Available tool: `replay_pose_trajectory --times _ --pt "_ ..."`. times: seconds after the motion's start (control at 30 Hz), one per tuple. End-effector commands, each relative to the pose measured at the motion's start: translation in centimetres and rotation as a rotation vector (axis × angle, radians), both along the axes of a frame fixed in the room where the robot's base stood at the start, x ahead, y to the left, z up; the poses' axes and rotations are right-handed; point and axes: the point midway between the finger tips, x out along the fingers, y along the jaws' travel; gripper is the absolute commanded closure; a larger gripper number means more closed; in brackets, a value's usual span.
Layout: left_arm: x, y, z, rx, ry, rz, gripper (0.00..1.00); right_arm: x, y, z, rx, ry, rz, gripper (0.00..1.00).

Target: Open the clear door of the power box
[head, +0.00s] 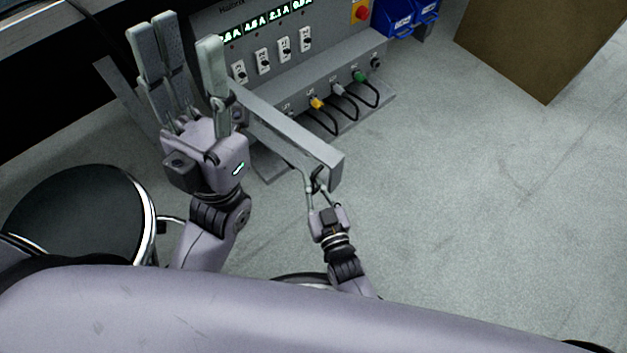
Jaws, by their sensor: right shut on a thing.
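The power box (275,48) stands at the top of the head view, with lit number displays, a row of switches and several cables along its lower ledge. A grey bar-like frame (285,125), which looks like the edge of its door, juts out from the box's left part toward the lower right. I cannot make out the clear pane. My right gripper (318,178) is shut on the outer end of this frame. My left gripper (188,48) is open and empty, fingers up, in front of the box's left side; one finger overlaps the frame's inner end.
A round dark stool or drum (80,215) with a shiny rim is at the left. Blue bins (405,18) stand right of the box, and a brown panel (540,40) is at the top right. The grey floor (470,200) at right is clear.

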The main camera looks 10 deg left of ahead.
Motion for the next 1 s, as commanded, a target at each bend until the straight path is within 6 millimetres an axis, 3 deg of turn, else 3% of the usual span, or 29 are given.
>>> replay_pose_trajectory --times 0.13,0.17,0.3,0.67,1.0 --pt "0.0 0.0 0.0 0.000 0.000 0.000 0.60 0.0 0.3 0.1 -0.002 -0.002 0.004 1.00" --pt "0.0 0.0 0.0 0.000 0.000 0.000 0.60 0.0 0.3 0.1 -0.002 -0.002 0.004 0.90" --pt "0.0 0.0 0.0 -0.001 0.000 0.000 0.60 0.0 0.2 0.1 -0.001 -0.003 0.003 0.82" --pt "0.0 0.1 0.2 -0.005 -0.007 0.004 0.60 -0.5 -0.2 0.0 0.000 0.000 0.001 0.82" --pt "0.0 0.0 0.1 -0.002 -0.003 0.001 0.60 -6.2 -3.3 -0.1 -0.001 0.003 0.003 0.82"
